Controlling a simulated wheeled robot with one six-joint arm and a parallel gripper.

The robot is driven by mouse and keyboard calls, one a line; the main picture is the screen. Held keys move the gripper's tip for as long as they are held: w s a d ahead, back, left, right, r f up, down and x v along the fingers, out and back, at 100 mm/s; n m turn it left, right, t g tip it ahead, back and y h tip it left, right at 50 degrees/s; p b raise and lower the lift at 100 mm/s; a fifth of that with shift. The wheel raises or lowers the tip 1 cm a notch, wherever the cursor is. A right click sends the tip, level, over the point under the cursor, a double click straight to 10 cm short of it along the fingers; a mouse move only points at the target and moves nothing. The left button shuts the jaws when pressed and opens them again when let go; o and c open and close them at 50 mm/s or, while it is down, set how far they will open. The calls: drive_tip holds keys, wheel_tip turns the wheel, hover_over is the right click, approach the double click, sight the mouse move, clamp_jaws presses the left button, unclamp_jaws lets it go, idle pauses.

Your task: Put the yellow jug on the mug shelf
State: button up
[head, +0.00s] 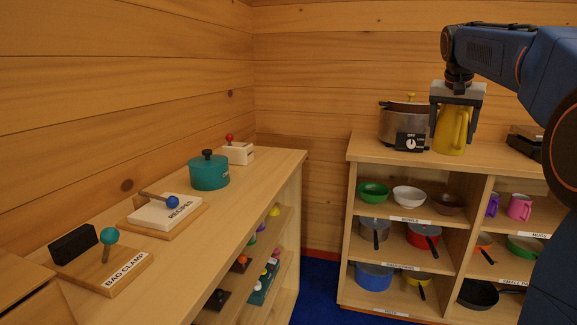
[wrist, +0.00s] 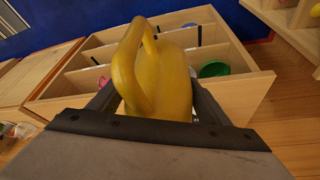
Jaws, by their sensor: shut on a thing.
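The yellow jug (head: 450,132) is at the top of the right shelf unit, upright in the head view. My gripper (head: 456,100) comes from above and is shut on it; I cannot tell whether its base touches the unit's top. In the wrist view the jug (wrist: 160,75) sits between the fingers, its handle towards the left. The mug shelf (head: 535,225), labelled MUGS, is the upper right compartment of that unit. A purple mug (head: 493,204) and a pink mug (head: 519,207) stand on it. My arm hides its right part.
A steel cooker (head: 400,125) with a dial stands just left of the jug, and a dark appliance (head: 526,138) to its right. Bowls (head: 408,196) fill the upper left compartment; pans and pots fill those below.

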drive_tip(key=w+a+f+n+y, duration=0.1)
drive_tip(key=w+a+f, duration=0.3)
drive_tip(key=f, duration=1)
drive_tip(key=w+a+f+n, duration=0.15)
drive_tip(key=w+f, duration=0.35)
drive_tip(key=f, duration=0.8)
drive_tip(key=w+a+f+n+y, duration=0.1)
drive_tip(key=w+a+f+n, duration=0.3)
drive_tip(key=f, duration=1)
drive_tip(key=s+a+f, duration=0.2)
drive_tip(key=s+f, duration=0.2)
drive_tip(key=f, duration=0.7)
drive_tip(key=s+a+f, duration=0.3)
drive_tip(key=s+f, duration=0.1)
drive_tip(key=f, duration=0.7)
drive_tip(key=s+a+f+n+t, duration=0.1)
drive_tip(key=s+a+f, duration=0.2)
drive_tip(key=f, duration=0.8)
drive_tip(key=shift+s+y, duration=0.4)
drive_tip(key=shift+s, duration=0.15)
drive_tip(key=shift+a, duration=0.1)
